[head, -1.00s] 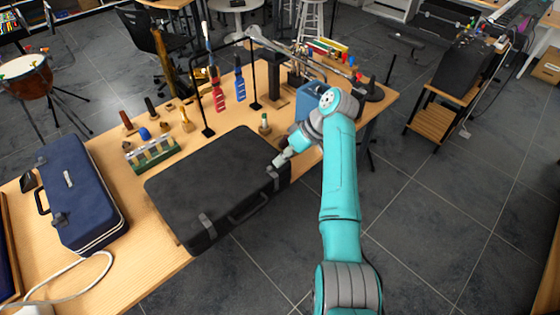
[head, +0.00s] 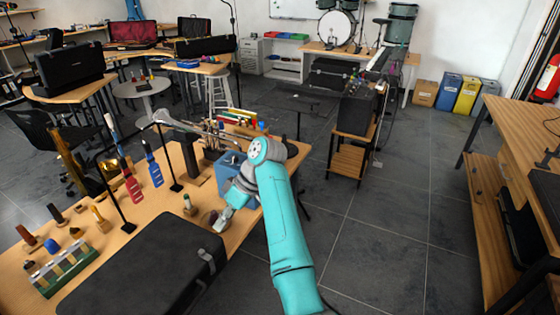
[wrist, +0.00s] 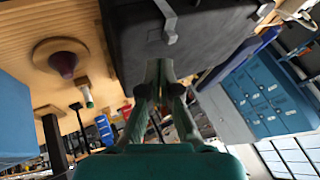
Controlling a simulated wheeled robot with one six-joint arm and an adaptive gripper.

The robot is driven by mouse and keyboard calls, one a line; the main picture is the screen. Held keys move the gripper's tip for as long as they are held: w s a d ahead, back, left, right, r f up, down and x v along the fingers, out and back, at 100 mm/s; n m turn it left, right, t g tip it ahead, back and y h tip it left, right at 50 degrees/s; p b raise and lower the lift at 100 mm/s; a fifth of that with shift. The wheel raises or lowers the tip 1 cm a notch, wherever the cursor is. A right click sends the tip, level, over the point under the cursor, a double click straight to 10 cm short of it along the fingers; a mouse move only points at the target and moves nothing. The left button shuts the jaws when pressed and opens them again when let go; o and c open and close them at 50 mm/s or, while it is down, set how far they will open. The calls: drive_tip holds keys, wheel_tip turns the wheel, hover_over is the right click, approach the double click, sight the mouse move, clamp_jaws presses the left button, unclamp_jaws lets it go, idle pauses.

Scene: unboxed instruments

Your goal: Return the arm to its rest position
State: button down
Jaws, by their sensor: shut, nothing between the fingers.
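My teal arm (head: 285,230) reaches up from the bottom of the head view and bends at its grey elbow joint. My gripper (head: 217,219) is small there, beside the far right corner of a closed black case (head: 150,270). In the wrist view my gripper (wrist: 160,66) has its fingertips together with nothing between them. The black case (wrist: 190,35) shows beyond the fingertips in that view; I cannot tell the gap between them.
The wooden table (head: 225,237) also bears a blue box (head: 228,165) close to my arm, a black stand with hanging red and blue pieces (head: 153,172), and a green rack (head: 62,268). Open dark floor (head: 400,225) lies to the right, before a wooden bench (head: 490,225).

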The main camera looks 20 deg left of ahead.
drive_tip(key=d+f+m+t+y, duration=0.1)
drive_tip(key=d+f+m+t, duration=0.1)
drive_tip(key=d+f, duration=0.45)
drive_tip(key=d+f+m+t, duration=0.2)
drive_tip(key=d+f+m, duration=0.1)
drive_tip(key=f, duration=0.7)
drive_tip(key=d+f+m+t+y, duration=0.1)
drive_tip(key=d+f+m, duration=0.1)
drive_tip(key=d+f, duration=0.5)
drive_tip(key=s+d+f+m+t+h, duration=0.1)
drive_tip(key=s+d+f+m+t, duration=0.15)
drive_tip(key=s+d+f, duration=0.35)
drive_tip(key=s+d+f+m+t, duration=0.2)
drive_tip(key=s+d+f+t, duration=0.15)
drive_tip(key=d+f, duration=0.4)
drive_tip(key=s+d+r+m+t+h, duration=0.2)
drive_tip(key=s+d+r, duration=0.2)
drive_tip(key=s+d, duration=0.45)
drive_tip(key=s+d+r+m+t+h, duration=0.1)
drive_tip(key=s+d+r+m+t, duration=0.25)
drive_tip(key=s+d, duration=0.5)
drive_tip(key=s+d+r+t+h, duration=0.1)
drive_tip(key=s+d+r+t, duration=0.1)
drive_tip(key=s+r, duration=0.5)
drive_tip(key=s+d+r+m+t+h, duration=0.1)
drive_tip(key=s+r, duration=0.5)
drive_tip(key=r, duration=0.9)
drive_tip(key=d+h, duration=0.1)
drive_tip(key=d, duration=0.1)
drive_tip(key=shift+s+d+t, duration=0.35)
